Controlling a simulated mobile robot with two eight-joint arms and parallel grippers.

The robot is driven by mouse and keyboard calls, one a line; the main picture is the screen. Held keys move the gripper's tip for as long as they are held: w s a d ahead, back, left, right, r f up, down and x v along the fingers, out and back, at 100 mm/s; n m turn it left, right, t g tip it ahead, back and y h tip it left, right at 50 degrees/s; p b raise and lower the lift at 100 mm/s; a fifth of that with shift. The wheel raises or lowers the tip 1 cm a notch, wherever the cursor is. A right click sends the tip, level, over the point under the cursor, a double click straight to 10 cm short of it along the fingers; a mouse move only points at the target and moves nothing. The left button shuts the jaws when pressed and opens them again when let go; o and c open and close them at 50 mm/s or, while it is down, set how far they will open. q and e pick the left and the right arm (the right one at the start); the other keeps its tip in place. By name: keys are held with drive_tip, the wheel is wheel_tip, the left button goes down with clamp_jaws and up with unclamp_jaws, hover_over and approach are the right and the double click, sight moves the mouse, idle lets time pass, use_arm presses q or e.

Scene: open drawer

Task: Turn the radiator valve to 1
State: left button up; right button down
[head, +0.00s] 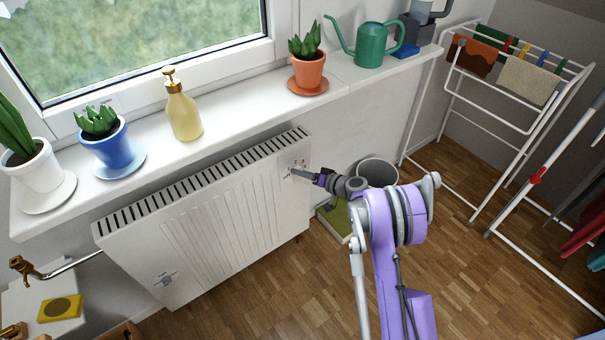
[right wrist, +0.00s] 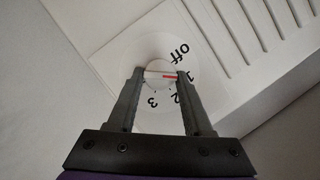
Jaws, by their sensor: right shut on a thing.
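The white radiator (head: 215,222) hangs below the windowsill. Its valve dial plate (head: 296,163) is at the upper right end of its front. In the right wrist view, a round white knob (right wrist: 158,68) sits on a dial marked off, 1, 2 and 3. The knob's red mark (right wrist: 170,76) points right, towards the 1 (right wrist: 190,75). My right gripper (head: 297,173) is at the valve, and its two fingers (right wrist: 160,76) are shut on the knob, one on each side. The fingers hide part of the knob's edges. My left gripper is not in view.
Potted plants, a soap bottle (head: 183,112) and a green watering can (head: 369,45) stand on the windowsill (head: 232,101) above. A grey bin (head: 378,171) and a drying rack (head: 489,140) stand to the right.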

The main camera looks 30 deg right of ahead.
drive_tip(key=shift+c, duration=1.5)
unclamp_jaws()
drive_tip(key=p+v, duration=0.1)
drive_tip(key=v, duration=1)
